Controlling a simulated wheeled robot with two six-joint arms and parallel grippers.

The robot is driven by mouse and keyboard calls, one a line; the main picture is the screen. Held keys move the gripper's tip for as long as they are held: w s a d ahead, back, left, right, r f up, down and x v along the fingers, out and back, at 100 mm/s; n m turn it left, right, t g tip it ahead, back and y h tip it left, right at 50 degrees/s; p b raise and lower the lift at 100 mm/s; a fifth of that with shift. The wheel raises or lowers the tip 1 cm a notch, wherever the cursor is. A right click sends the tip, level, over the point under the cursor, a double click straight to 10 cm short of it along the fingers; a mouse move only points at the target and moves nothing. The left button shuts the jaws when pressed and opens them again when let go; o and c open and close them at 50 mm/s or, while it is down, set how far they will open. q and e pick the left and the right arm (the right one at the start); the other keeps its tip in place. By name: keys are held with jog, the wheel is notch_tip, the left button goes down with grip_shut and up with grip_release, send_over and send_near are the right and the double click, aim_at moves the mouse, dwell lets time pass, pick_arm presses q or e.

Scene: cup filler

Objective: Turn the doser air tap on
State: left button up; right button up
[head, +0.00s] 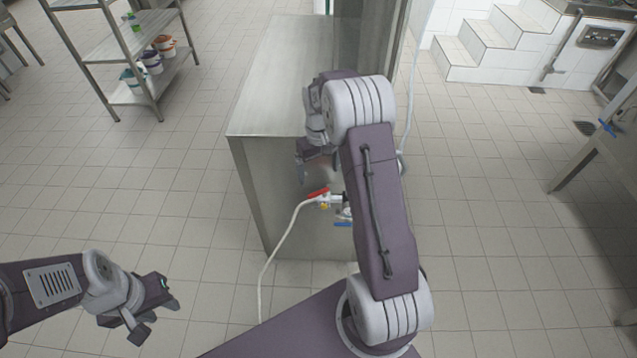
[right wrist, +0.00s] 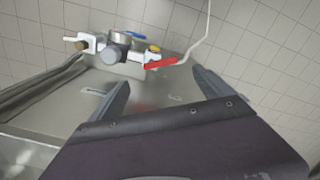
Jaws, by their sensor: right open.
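A red tap lever (head: 318,193) sits on a fitting at the steel cabinet's near side, where a white hose (head: 279,240) meets it. A blue lever (head: 343,224) shows just below it. My left gripper (head: 155,318) is open and empty over the floor.
The steel cabinet (head: 273,85) has a bare top. A shelf rack (head: 128,45) with tubs stands at the back left. White steps (head: 490,50) are at the back right, and a steel table (head: 600,140) is at the right edge. The tiled floor between is clear.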

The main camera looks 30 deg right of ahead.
aim_at(318, 192)
notch_tip(318, 192, down, 8)
jog(key=shift+f, duration=0.25)
jog(key=c, duration=1.4)
jog(key=shift+o, duration=0.2)
jog(key=shift+r, duration=0.1)
jog(key=shift+w+m+p, duration=0.2)
jog(key=shift+m+p, duration=0.2)
jog(key=shift+m, duration=0.7)
jog(key=shift+w+d+m+p, duration=0.1)
jog(key=shift+w+m+p, duration=0.15)
jog(key=shift+m, duration=0.7)
jog(key=shift+w+d+m+p, duration=0.1)
jog(key=shift+m+p, duration=0.2)
jog(key=shift+m, duration=0.65)
